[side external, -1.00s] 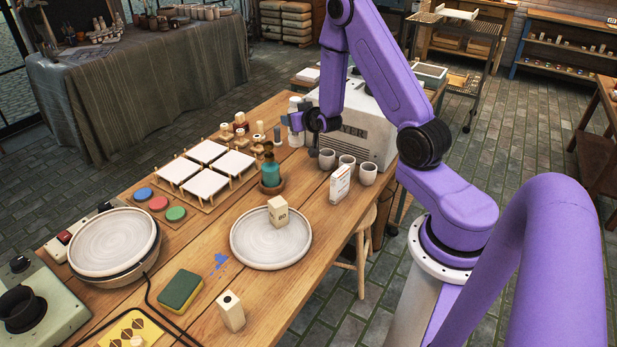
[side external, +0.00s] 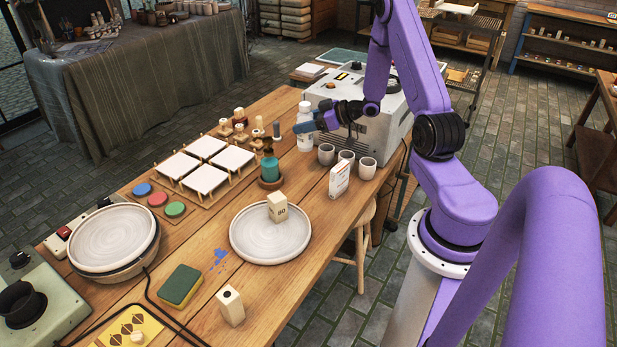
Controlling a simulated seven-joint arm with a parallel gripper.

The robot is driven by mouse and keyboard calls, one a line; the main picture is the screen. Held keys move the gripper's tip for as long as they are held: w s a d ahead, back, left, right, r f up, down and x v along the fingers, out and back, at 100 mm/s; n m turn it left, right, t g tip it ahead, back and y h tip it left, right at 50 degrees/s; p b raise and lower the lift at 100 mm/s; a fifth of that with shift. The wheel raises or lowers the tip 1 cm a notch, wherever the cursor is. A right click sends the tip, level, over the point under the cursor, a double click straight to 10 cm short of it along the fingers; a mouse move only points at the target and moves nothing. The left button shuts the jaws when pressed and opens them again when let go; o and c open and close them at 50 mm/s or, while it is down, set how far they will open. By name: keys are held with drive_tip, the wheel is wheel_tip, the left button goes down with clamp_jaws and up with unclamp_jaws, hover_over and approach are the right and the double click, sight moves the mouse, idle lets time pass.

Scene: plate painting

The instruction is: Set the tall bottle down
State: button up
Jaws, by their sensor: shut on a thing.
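The tall bottle (side external: 304,137) is white with a white cap. It is upright at the far part of the wooden table, in front of the grey box-shaped machine. My gripper (side external: 309,123) reaches it from the right, with its blue fingers shut on the bottle's upper part. The bottle's base is at or very near the table top; I cannot tell whether it touches.
Several grey cups (side external: 326,154) stand to the right of the bottle, before the grey machine (side external: 383,125). Small wooden stamps (side external: 239,133) stand to its left. A teal bottle (side external: 270,168) sits nearer, and a round plate (side external: 250,240) lies closer still.

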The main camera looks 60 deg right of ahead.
drive_tip(key=shift+s+f+n+y, duration=0.15)
drive_tip(key=shift+s+n+y, duration=0.15)
drive_tip(key=shift+s, duration=0.2)
drive_tip(key=shift+s+f, duration=0.1)
drive_tip(key=shift+f, duration=4.9)
drive_tip(key=shift+f, duration=0.15)
drive_tip(key=o, duration=1.3)
